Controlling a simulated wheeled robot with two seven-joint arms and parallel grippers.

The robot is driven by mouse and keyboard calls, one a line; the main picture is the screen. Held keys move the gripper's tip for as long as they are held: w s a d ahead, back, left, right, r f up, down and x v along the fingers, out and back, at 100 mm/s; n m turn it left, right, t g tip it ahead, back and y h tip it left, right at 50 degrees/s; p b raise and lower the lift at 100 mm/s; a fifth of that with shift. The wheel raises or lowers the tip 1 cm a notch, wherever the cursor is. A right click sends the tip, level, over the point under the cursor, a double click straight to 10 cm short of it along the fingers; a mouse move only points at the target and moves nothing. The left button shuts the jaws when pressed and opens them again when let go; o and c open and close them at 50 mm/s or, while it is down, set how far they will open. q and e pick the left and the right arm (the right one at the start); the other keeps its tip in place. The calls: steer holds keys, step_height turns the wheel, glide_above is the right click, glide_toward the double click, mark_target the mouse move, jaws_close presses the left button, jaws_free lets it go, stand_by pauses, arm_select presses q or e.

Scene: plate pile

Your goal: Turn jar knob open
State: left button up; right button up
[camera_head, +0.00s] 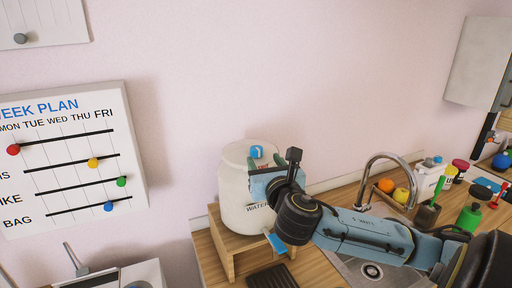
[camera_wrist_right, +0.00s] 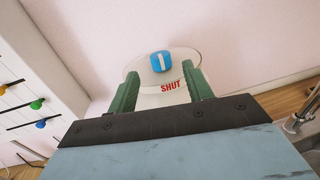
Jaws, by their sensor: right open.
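A white jar (camera_head: 236,213) marked WATER stands on a small wooden stand. A blue knob (camera_head: 257,152) with a white stripe sits on its top; it also shows in the right wrist view (camera_wrist_right: 161,62). The red word SHUT is printed on the lid next to the knob. My right gripper (camera_head: 274,164) is at the jar's top, open. In the right wrist view its green fingers (camera_wrist_right: 160,76) are spread to the left and right of the knob, with gaps on both sides. The gripper hides part of the jar's front. My left gripper is not in view.
A blue lever-like piece (camera_head: 278,243) shows below the gripper, near a dark drip grille (camera_head: 272,278). A sink with a curved faucet (camera_head: 385,160) and several bottles and fruits stand at the right. A week plan board (camera_head: 70,190) hangs at the left.

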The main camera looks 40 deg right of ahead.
mark_target(258, 151)
steer(key=p+x, duration=0.1)
steer(key=x, duration=0.7)
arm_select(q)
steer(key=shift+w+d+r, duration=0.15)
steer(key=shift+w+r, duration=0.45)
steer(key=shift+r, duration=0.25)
arm_select(e)
steer(key=c, duration=0.9)
steer(key=shift+c, duration=0.2)
